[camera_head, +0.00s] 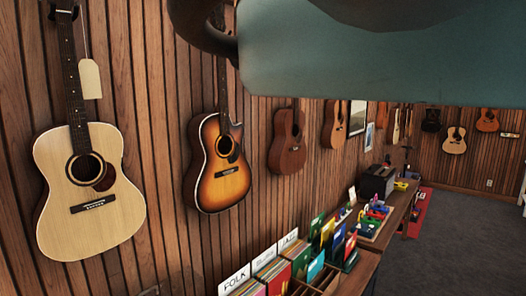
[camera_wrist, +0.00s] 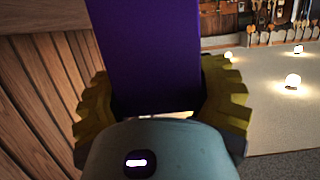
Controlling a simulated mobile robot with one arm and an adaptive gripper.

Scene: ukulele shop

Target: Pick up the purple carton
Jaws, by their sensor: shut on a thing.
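The purple carton (camera_wrist: 146,55) fills the upper middle of the wrist view. My gripper (camera_wrist: 152,105) has its two yellow ridged fingers on either side of the carton and is shut on it. The carton's top runs out of the wrist view, and its lower end is partly hidden behind the gripper's body. In the head view neither the carton nor the gripper's fingers can be seen; a large teal part of my arm crosses the upper right.
A wood-slat wall with hanging guitars (camera_head: 90,190) runs along the left. Below it is a long wooden counter (camera_head: 357,275) with record bins and a dark box-shaped device (camera_head: 377,182). Grey floor (camera_head: 465,235) lies open at right. Glowing lamps (camera_wrist: 292,82) show in the wrist view.

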